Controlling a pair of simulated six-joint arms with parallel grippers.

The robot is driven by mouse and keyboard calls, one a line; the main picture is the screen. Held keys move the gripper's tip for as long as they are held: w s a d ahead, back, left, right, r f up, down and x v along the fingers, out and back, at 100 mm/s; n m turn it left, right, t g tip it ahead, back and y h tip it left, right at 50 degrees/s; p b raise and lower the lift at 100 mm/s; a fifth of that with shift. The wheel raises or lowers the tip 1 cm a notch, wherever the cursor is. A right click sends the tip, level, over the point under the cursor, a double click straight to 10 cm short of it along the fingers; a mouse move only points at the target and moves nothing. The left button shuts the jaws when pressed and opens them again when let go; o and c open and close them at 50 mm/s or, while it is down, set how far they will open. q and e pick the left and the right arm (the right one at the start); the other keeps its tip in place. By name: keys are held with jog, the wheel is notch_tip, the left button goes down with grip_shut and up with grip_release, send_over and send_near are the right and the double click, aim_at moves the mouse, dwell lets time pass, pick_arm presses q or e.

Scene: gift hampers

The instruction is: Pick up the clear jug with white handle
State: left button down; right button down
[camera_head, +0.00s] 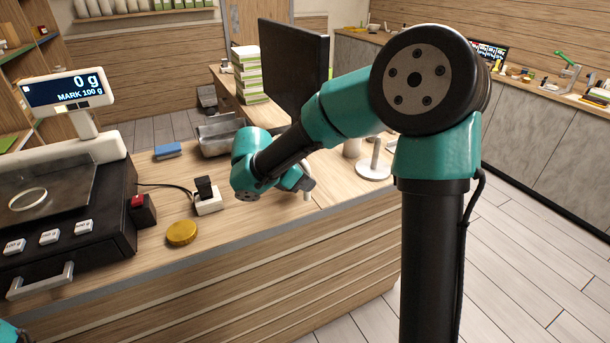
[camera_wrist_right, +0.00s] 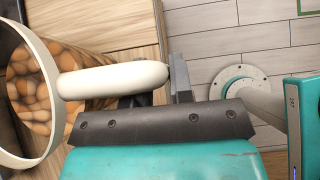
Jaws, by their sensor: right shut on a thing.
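In the right wrist view, the jug's white handle (camera_wrist_right: 115,80) reaches from a white rim (camera_wrist_right: 47,62) at the left to the fingers of my right gripper (camera_wrist_right: 172,84). The gripper is shut on the handle near its free end. Brown rounded pieces (camera_wrist_right: 30,100) show inside the rim and through the clear wall. In the head view, my right gripper (camera_head: 304,187) is low over the counter's front edge, partly behind its own wrist. I cannot make out the jug's body there. My left gripper is out of view.
A scale (camera_head: 62,180) stands at the left; its display (camera_head: 68,90) reads 0 g. A gold lid (camera_head: 182,233), a blue block (camera_head: 168,150), a metal scoop (camera_head: 218,135) and a small black-and-white device (camera_head: 207,198) lie on the counter. A monitor (camera_head: 291,70) stands behind my right arm.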

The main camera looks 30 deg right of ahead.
jog(key=s+a, duration=0.4)
jog(key=s, duration=0.2)
jog(key=shift+s+a+r, duration=0.25)
jog(key=shift+r, duration=0.15)
dwell(0.3)
dwell(1.4)
